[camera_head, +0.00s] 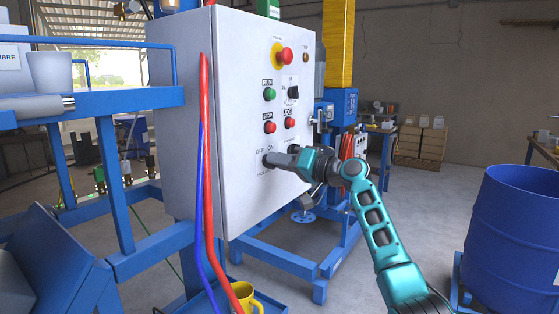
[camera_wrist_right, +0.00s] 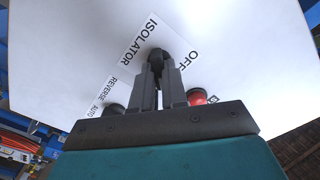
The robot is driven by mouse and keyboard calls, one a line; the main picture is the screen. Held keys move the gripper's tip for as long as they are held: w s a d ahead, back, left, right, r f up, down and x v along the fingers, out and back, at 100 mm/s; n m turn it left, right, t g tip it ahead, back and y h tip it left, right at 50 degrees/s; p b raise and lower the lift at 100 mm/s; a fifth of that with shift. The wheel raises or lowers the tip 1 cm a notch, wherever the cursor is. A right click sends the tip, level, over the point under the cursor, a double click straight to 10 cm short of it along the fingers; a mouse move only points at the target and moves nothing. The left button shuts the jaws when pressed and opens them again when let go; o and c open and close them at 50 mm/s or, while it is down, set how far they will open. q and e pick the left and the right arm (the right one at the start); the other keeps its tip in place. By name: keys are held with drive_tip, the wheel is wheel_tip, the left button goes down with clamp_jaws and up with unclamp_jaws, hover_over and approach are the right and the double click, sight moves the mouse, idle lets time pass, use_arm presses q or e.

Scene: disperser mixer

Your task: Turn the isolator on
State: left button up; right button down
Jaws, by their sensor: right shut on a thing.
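The isolator knob (camera_wrist_right: 158,52) is a small dark knob on the white control cabinet (camera_head: 240,75), low on its front face. In the wrist view the words ISOLATOR and OFF show on the label beside it; the rest of the label is hidden. My right gripper (camera_head: 272,160) reaches the knob from the right, and its two dark fingers also show in the wrist view (camera_wrist_right: 160,65). The fingers are shut on the knob and cover most of it, so I cannot tell which way it points. My left gripper is not in view.
Above the isolator are a green RUN button (camera_head: 270,95), a red STOP button (camera_head: 269,127), a selector switch (camera_head: 293,92) and a red emergency stop (camera_head: 285,56). Red and blue hoses (camera_head: 206,150) hang at the cabinet's left edge. A blue drum (camera_head: 515,235) stands right.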

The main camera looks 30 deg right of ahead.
idle(0.3)
drive_tip(key=c, duration=1.2)
unclamp_jaws()
drive_tip(key=shift+o, duration=0.2)
drive_tip(key=b+v, duration=0.2)
drive_tip(key=v, duration=1.1)
drive_tip(key=shift+b, duration=0.3)
